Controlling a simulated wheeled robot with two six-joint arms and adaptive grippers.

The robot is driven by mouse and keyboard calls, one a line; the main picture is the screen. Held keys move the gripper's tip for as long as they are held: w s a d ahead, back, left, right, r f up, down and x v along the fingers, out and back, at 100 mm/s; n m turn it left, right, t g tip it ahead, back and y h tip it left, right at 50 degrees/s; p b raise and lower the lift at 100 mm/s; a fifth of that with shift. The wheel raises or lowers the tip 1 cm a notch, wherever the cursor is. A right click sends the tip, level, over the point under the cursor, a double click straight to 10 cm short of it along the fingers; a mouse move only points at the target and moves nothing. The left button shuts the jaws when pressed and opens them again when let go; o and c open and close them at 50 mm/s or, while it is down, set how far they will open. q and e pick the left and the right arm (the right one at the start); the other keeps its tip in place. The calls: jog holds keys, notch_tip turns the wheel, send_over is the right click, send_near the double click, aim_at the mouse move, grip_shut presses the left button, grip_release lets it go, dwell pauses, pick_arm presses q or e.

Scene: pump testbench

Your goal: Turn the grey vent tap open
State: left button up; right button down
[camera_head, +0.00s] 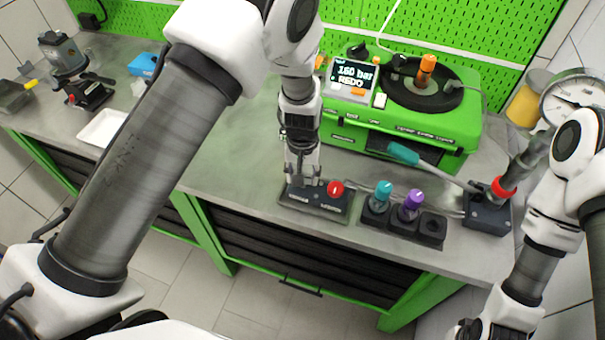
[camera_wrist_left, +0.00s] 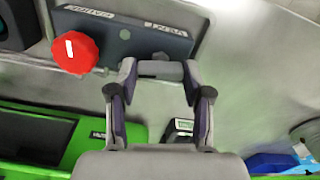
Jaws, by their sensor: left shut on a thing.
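The grey vent tap (camera_wrist_left: 160,70) sits at the edge of a dark valve block (camera_wrist_left: 130,38) marked VENT. My left gripper (camera_wrist_left: 158,76) is shut on it, a fingertip on each side. In the head view the left gripper (camera_head: 303,177) reaches down to the left part of the block (camera_head: 316,203), and its fingers mostly hide the tap there. A red knob (camera_head: 335,188) stands on the same block, just right of the gripper; it also shows in the wrist view (camera_wrist_left: 76,53). My right gripper (camera_head: 470,328) is partly cut off at the bottom right, away from the block.
Teal (camera_head: 383,192) and purple (camera_head: 412,203) knobs stand right of the block. A dark pump with a teal-handled lever (camera_head: 404,153) is farther right. The green tester (camera_head: 410,140) behind has a display (camera_head: 355,79) reading 160 bar REDO.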

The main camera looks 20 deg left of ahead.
pick_arm(q)
jog(key=n, duration=0.8)
jog(key=shift+b, duration=0.35)
jog(key=n, duration=0.3)
jog(key=shift+n, duration=2.3)
jog(key=o, duration=1.2)
jog(key=shift+c, duration=0.2)
